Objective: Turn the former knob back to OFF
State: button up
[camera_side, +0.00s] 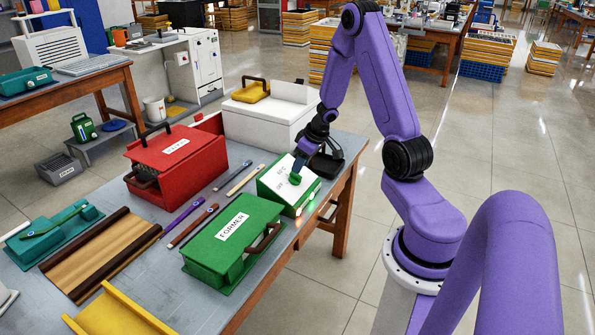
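A green knob (295,178) sits on the white sloped panel of a small green-sided control box (274,184) near the table's right edge. Small markings on the panel are too small to read. My gripper (299,168) points down at the knob from above, its tips at or very close to it. I cannot tell whether the fingers touch or grip it. A green case labelled FORMER (222,252) stands in front of the control box. A greenish and a reddish light glow at the control box's right side.
A red labelled case (190,160) stands left of the control box, and a white box (258,122) behind it. Slim tools (193,225) lie between the cases. A brown grooved board (100,252), a teal item (50,236) and a yellow tray (118,315) are at left.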

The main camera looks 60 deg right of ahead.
aim_at(295, 177)
jog(key=shift+x, duration=1.95)
grip_shut()
